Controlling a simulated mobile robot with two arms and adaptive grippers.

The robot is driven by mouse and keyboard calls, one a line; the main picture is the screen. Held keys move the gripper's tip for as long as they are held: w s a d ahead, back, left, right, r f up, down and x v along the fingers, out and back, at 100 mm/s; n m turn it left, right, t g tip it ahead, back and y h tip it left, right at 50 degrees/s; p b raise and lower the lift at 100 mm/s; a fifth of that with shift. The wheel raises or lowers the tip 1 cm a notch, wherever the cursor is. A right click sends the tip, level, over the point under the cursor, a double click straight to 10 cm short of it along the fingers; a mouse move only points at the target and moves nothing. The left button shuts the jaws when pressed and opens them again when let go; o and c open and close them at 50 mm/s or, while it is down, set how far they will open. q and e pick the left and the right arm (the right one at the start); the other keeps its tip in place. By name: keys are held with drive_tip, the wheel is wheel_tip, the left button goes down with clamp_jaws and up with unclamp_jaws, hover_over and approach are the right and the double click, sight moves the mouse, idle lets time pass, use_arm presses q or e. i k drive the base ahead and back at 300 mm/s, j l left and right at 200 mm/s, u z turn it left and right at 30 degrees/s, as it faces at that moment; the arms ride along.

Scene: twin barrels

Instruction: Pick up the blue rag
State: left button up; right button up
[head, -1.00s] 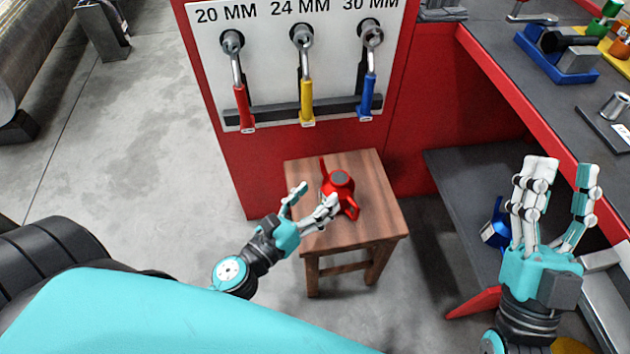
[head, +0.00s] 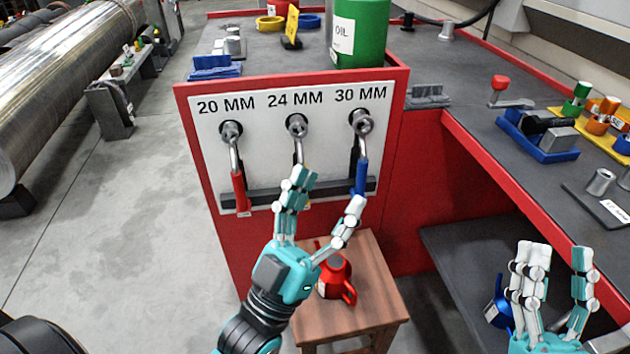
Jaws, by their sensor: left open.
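I cannot make out anything that is plainly a blue rag. A small blue block-like thing (head: 214,67) lies at the left end of the grey bench top, too small to tell if it is cloth. My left gripper (head: 328,190) is open and empty, fingers pointing up, in front of the white wrench panel (head: 270,105). My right gripper (head: 557,256) is open and empty at the lower right, by the right bench's red edge.
A wooden stool (head: 365,308) with a red oil can (head: 335,277) stands below my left gripper. Red-handled (head: 239,193) and blue-handled (head: 361,178) wrenches hang on the panel. A green oil drum (head: 359,35) stands behind. A blue can (head: 499,305) sits on the lower shelf.

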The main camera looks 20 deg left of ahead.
sight(210, 67)
drive_tip(key=u, duration=1.25)
